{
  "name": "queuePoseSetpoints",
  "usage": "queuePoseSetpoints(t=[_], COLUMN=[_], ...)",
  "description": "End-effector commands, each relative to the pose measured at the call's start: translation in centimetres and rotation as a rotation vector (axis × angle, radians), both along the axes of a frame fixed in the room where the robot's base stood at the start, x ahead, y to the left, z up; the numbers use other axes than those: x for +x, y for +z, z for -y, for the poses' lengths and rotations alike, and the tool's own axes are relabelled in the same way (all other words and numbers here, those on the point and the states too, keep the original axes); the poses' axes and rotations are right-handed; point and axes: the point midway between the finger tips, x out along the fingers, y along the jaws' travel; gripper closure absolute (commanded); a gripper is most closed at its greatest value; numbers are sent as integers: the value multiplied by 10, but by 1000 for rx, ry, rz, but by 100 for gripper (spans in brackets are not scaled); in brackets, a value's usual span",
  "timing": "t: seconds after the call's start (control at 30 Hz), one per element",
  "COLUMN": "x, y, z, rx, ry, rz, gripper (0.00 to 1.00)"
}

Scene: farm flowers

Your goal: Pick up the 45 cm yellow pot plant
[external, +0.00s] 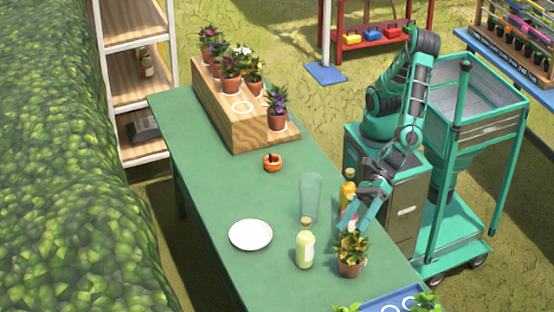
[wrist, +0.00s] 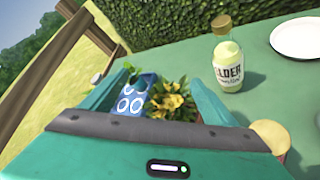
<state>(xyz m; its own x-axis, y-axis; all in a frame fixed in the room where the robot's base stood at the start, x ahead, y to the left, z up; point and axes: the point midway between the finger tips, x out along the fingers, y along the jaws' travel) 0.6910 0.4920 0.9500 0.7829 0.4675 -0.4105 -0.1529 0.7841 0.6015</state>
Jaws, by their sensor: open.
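The yellow pot plant (external: 351,252) stands upright in a terracotta pot on the green table, near its right edge. In the wrist view its yellow flowers (wrist: 172,103) show between my fingers, and most of its pot is hidden. My gripper (external: 358,226) is open and just above and around the top of the plant. In the wrist view my gripper (wrist: 160,98) has its two teal fingers spread on either side of the flowers. I cannot tell whether a finger touches the leaves.
A pale bottle (external: 305,247) stands just left of the plant. An amber bottle (external: 347,190) and a clear glass (external: 311,197) stand behind. A white plate (external: 250,235) lies further left. A blue tray (external: 385,303) with plants is at the front. A wooden stepped stand (external: 225,105) holds several potted flowers.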

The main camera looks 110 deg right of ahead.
Motion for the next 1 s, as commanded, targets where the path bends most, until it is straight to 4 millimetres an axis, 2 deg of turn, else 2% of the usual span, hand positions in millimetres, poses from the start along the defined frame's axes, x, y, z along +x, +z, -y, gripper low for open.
queuePoseSetpoints(t=[0.03, 0.1, 0.2, 0.3, 0.4, 0.67, 1.0], x=[-11, -22, -32, -40, -45, -47, -10], y=[-17, -38, -69, -96, -113, -132, -151], z=[-8, -13, -12, -8, -5, 0, -15], rx=[-63, -150, -283, -404, -494, -594, -594], ry=[32, 65, 98, 124, 145, 164, 164], rz=[30, 70, 126, 178, 220, 269, 269], gripper=[19, 19, 19, 19, 19, 19, 19])
